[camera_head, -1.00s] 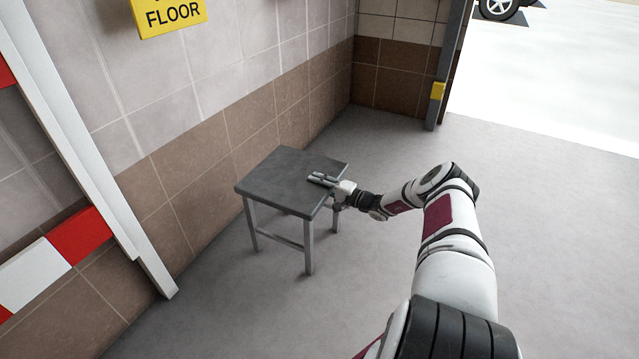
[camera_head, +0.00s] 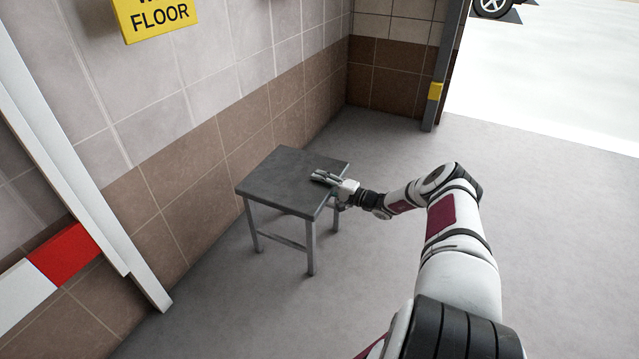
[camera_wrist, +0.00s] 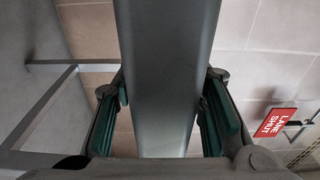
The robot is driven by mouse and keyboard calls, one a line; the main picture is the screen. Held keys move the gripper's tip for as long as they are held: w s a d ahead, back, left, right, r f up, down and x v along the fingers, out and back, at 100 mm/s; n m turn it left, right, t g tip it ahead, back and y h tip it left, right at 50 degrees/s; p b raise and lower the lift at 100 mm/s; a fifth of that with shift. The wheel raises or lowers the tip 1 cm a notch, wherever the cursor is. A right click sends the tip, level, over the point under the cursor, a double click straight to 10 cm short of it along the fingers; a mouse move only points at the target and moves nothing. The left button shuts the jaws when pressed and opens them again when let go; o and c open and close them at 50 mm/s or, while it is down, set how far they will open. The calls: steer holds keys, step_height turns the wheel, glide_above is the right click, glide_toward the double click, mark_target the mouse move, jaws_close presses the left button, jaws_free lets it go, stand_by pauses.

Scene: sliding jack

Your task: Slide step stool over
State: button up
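The step stool (camera_head: 280,180) is a dark grey square-topped stool with lighter grey metal legs, standing upright on the floor beside the tiled wall. My gripper (camera_head: 322,177) is at the right edge of its top, with finger parts showing above the surface. In the wrist view the slab of the stool top (camera_wrist: 165,60) runs between my two fingers (camera_wrist: 163,95), one on each side, and both pads appear to touch it. The stool's legs and crossbar show at the left of that view. The lower finger is hidden in the head view.
The tiled wall (camera_head: 190,170) runs along the stool's left side. A door post (camera_head: 435,85) with a yellow block is at the back right. Open floor (camera_head: 560,230) lies to the right.

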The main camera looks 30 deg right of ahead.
steer(key=shift+a, duration=0.15)
steer(key=v, duration=1.2)
stand_by(0.5)
